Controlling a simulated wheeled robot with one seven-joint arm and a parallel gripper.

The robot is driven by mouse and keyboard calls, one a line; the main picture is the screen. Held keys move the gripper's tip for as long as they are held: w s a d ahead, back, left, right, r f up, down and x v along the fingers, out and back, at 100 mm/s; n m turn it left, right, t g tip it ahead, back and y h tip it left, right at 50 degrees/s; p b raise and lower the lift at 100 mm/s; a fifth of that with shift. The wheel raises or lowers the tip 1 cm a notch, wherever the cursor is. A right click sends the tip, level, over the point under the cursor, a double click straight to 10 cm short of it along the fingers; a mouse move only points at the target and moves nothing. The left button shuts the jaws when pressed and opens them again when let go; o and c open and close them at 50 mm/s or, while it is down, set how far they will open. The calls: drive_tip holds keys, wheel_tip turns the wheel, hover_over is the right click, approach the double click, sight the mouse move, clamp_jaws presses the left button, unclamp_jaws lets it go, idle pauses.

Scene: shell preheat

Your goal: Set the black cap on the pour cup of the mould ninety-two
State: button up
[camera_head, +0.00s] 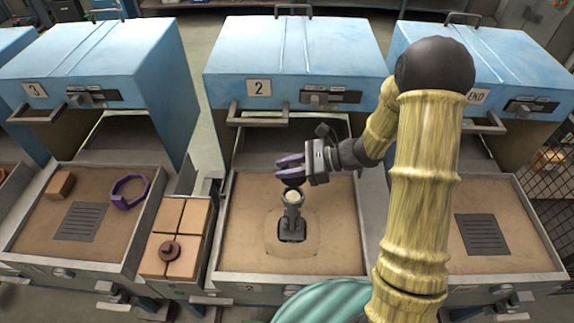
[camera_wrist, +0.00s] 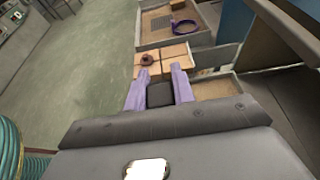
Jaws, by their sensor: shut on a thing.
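My gripper (camera_head: 284,167) has purple fingers and is shut on the black cap (camera_wrist: 160,95), a dark block between the fingers in the wrist view. In the head view, a dark edge of the cap (camera_head: 292,183) shows just under the fingers. A grey mould (camera_head: 291,231) stands upright in the sand of drawer 2. Its pour cup (camera_head: 292,197) faces up with a pale round top. The cap is above the pour cup and looks apart from it, though the gap is hard to judge. No number is readable on the mould.
Drawer 2 (camera_head: 222,235) is pulled out below its blue furnace (camera_head: 290,55). Left are tan blocks (camera_head: 189,215) with a brown knobbed piece (camera_head: 169,250), then drawer 3 with a purple ring (camera_head: 119,190). The END drawer on the right has a dark grate (camera_head: 483,234).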

drive_tip(key=shift+f, duration=0.15)
drive_tip(key=shift+f+b, duration=2.9)
drive_tip(key=shift+f, duration=0.8)
drive_tip(key=o, duration=1)
drive_tip(key=shift+o, duration=0.2)
drive_tip(key=shift+d, duration=0.15)
drive_tip(key=b+v, duration=0.1)
drive_tip(key=v, duration=1.6)
drive_tip(key=shift+b, duration=0.4)
drive_tip(key=shift+d+r, duration=0.1)
